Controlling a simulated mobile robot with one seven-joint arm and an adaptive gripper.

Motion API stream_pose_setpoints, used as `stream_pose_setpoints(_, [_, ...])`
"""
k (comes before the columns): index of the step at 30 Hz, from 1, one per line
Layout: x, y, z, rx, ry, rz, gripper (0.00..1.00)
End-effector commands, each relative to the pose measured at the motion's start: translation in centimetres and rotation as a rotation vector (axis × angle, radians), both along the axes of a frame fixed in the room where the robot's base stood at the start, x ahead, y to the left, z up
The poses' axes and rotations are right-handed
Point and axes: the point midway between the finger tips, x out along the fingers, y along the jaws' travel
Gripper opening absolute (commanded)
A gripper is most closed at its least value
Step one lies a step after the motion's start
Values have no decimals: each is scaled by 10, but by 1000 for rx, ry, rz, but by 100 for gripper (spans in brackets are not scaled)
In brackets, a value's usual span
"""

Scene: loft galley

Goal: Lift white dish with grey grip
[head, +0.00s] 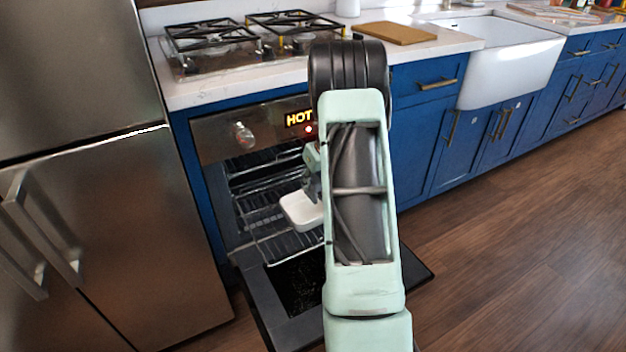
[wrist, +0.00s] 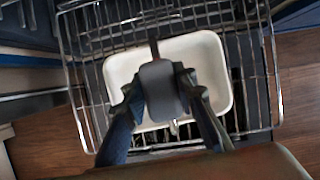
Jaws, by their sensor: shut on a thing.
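The white dish (head: 298,211) shows in the head view at the front of the open oven, over the wire rack, partly hidden by my arm. In the wrist view the white dish (wrist: 205,60) fills the middle, a shallow rectangle with rounded corners. Its dark grey grip (wrist: 161,92) stands up between my fingers. My gripper (wrist: 165,82) is shut on the grey grip, above the dish. In the head view my gripper (head: 313,185) is mostly hidden behind my arm. I cannot tell whether the dish touches the rack.
The oven door (head: 300,285) hangs open and low. The wire rack (wrist: 262,60) extends around the dish. The steel fridge (head: 85,190) stands close on the left. Wood floor (head: 510,220) is clear on the right.

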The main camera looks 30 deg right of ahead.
Motion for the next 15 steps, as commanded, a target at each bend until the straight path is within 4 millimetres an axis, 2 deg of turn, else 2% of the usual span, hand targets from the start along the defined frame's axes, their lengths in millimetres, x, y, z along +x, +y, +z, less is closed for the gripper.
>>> stream_pose_setpoints(5, [0,0,-8,-1,-1,0,1])
stream_pose_setpoints(15, [1,0,-5,-2,-3,0,1])
